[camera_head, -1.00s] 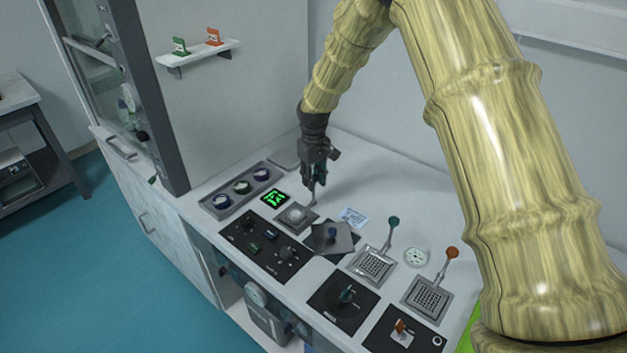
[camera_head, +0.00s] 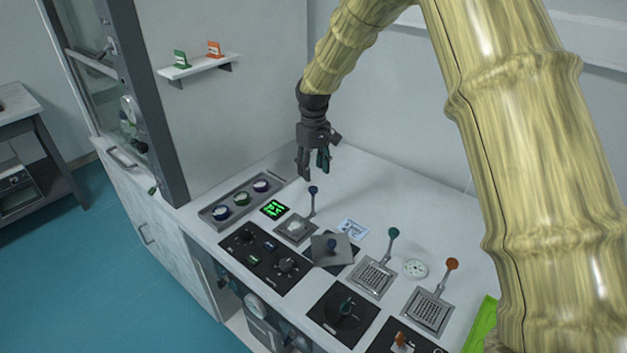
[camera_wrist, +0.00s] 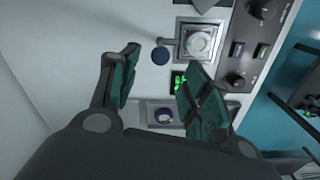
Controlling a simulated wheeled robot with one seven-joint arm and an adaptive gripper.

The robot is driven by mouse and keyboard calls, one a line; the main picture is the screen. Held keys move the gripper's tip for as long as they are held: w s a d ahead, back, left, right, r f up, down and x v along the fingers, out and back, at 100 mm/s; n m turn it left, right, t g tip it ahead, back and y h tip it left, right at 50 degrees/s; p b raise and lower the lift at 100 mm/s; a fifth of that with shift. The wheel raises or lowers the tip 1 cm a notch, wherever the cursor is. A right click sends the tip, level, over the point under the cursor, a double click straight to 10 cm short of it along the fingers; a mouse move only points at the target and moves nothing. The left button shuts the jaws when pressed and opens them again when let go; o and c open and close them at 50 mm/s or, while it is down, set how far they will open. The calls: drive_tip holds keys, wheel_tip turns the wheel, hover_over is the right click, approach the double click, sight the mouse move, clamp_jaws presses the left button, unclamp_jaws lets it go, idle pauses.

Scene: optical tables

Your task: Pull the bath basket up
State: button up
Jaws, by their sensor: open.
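Three square metal baths are set in the worktop, each with a knobbed rod handle. The nearest to my gripper is the blue-knobbed bath (camera_head: 296,229); its blue knob (camera_head: 313,190) stands up behind it. In the wrist view this bath (camera_wrist: 198,41) holds something round and pale, and the blue knob (camera_wrist: 160,56) lies beside it. The green-knobbed basket (camera_head: 373,277) and orange-knobbed basket (camera_head: 427,312) are perforated and stand to the right. My gripper (camera_head: 313,172) is open and empty above the blue knob, apart from it. The wrist view shows its spread fingers (camera_wrist: 155,85).
A tray with several round jars (camera_head: 241,199) and a green-lit display (camera_head: 275,208) lie left of the blue-knobbed bath. A loose-looking grey plate (camera_head: 332,250) with a knob is to its right. Black control panels (camera_head: 265,258) line the front. The worktop behind is clear.

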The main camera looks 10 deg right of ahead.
drive_tip(key=shift+r, duration=1.85)
